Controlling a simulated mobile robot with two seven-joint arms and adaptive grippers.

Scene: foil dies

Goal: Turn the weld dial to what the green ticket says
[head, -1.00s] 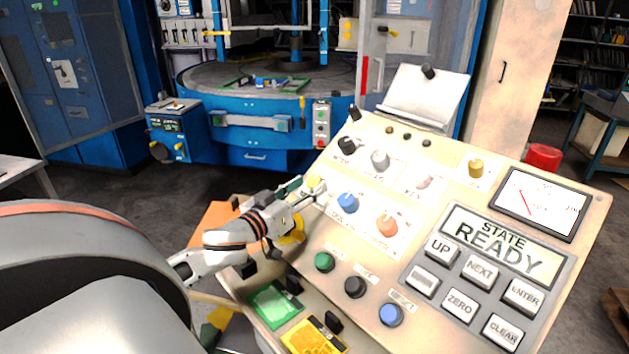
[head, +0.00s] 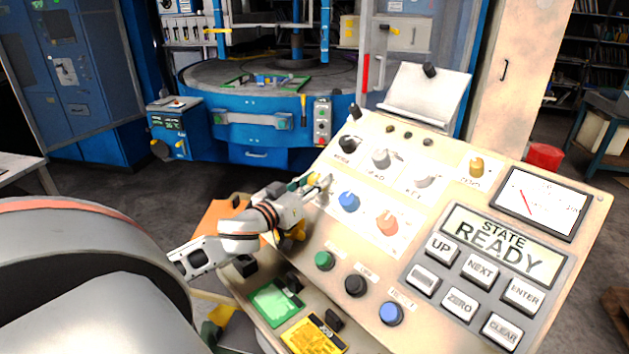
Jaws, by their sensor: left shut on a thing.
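The green ticket (head: 268,302) lies in a clipped slot at the lower left of the sloped control panel; its writing is too small to read. My left gripper (head: 319,186) is at the panel's left edge, shut on a yellow dial (head: 314,179) that it partly covers. A blue dial (head: 348,202) and an orange dial (head: 387,222) are to its right. A black dial (head: 347,143), a grey dial (head: 381,159) and a pale dial (head: 425,181) sit above. The dial labels are too blurred to tell which is weld. My right gripper is not in view.
The panel display (head: 503,246) reads STATE READY, with several keys below it. Green, black and blue buttons (head: 391,313) line the panel's front. A yellow ticket (head: 313,336) lies next to the green one. A meter (head: 541,204) is at the right.

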